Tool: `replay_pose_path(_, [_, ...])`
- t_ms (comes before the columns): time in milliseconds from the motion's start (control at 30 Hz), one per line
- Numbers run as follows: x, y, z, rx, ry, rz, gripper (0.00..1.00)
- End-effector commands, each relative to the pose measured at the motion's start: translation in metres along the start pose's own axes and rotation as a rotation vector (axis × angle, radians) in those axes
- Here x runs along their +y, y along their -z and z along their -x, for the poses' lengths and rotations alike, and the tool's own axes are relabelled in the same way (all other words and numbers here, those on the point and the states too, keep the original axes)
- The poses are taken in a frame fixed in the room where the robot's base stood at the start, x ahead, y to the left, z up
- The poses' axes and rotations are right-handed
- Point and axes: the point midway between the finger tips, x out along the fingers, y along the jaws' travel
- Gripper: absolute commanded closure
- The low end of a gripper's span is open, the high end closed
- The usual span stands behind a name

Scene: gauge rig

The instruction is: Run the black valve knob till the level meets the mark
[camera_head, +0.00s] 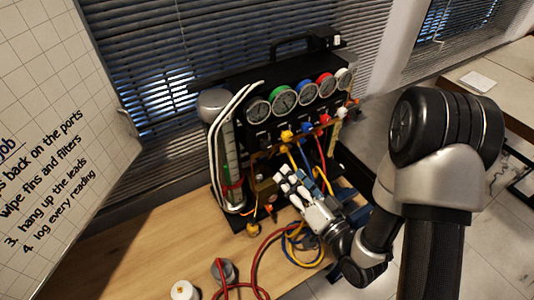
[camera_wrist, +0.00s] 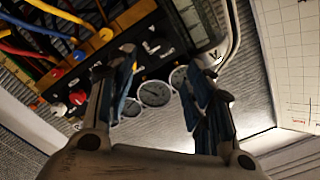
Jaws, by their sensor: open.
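The gauge rig (camera_head: 262,100) stands on the wooden bench against the blinds. A clear sight tube (camera_head: 229,160) is at its left end, with green in it and a red band (camera_head: 232,186) around its lower part; I cannot read level against mark. My gripper (camera_head: 284,180) is in front of the rig's lower middle, fingers apart and empty. In the wrist view, its fingers (camera_wrist: 160,66) reach towards the black panel (camera_wrist: 158,43). A dark round shape, perhaps the black valve knob (camera_wrist: 128,48), shows near the left finger. In the head view I cannot pick out the knob; my gripper may hide it.
Several coloured-rim gauges (camera_head: 285,99) line the rig's top. Yellow (camera_head: 286,135), blue and red fittings sit below with hoses. A red hose (camera_head: 258,262) loops over the bench (camera_head: 130,245). A whiteboard (camera_head: 50,130) stands at left. The bench's front left is clear.

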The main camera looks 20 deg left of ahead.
Motion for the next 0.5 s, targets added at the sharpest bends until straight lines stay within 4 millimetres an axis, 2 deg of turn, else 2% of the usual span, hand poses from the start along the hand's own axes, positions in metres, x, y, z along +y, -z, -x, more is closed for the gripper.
replay_pose_path(300, [0.001, -0.003, -0.018, 0.006, 0.003, 0.001, 0.52])
replay_pose_path(500, [-0.003, 0.0, -0.064, 0.001, 0.003, -0.002, 0.52])
